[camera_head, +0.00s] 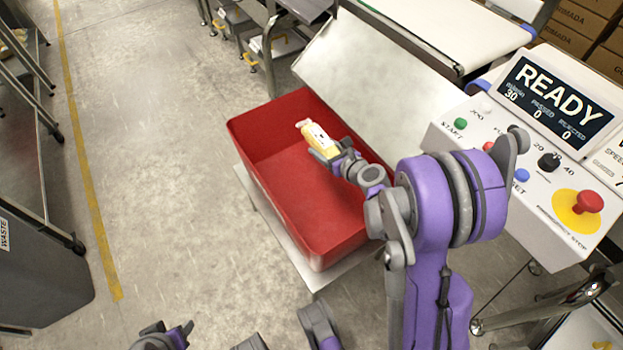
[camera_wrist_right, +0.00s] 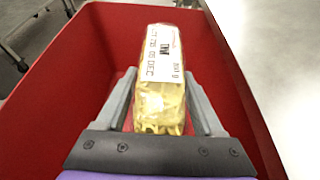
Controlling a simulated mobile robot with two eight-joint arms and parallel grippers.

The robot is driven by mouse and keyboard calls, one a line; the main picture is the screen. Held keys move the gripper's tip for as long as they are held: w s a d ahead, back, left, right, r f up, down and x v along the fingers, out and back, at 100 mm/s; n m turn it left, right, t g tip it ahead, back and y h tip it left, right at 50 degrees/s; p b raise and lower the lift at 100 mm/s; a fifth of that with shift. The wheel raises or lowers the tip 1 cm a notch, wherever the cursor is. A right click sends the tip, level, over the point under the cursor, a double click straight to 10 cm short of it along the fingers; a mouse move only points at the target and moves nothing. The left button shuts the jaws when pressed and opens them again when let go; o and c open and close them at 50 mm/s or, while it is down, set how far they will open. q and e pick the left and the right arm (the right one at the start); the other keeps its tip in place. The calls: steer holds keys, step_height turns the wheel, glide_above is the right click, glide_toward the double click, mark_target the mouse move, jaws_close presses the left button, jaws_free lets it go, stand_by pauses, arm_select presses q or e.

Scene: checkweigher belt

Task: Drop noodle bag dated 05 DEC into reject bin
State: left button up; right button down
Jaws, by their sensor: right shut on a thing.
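The noodle bag (camera_wrist_right: 160,80) is a clear pack of yellow noodles with a white label that reads 05 DEC in the right wrist view. In the head view the bag (camera_head: 319,138) is held over the reject bin (camera_head: 315,240), an open red bin that looks empty. My right gripper (camera_wrist_right: 160,105) is shut on the bag, with one finger on each side; it also shows in the head view (camera_head: 330,152). My left gripper (camera_head: 180,335) is only partly visible at the bottom edge, and its jaws cannot be made out.
A sloped metal chute (camera_head: 375,75) stands behind the bin. A control panel (camera_head: 530,160) with a READY screen (camera_head: 553,95) and a red emergency stop (camera_head: 588,202) is at right. A grey waste bin (camera_head: 40,270) is at left. The floor between is clear.

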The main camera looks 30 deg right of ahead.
step_height(320, 180, down, 2)
steer(key=shift+f+b, duration=0.1)
steer(key=shift+b, duration=0.4)
jaws_free()
steer(key=p+v, duration=0.2)
steer(key=v, duration=0.8)
steer(key=shift+s, duration=0.4)
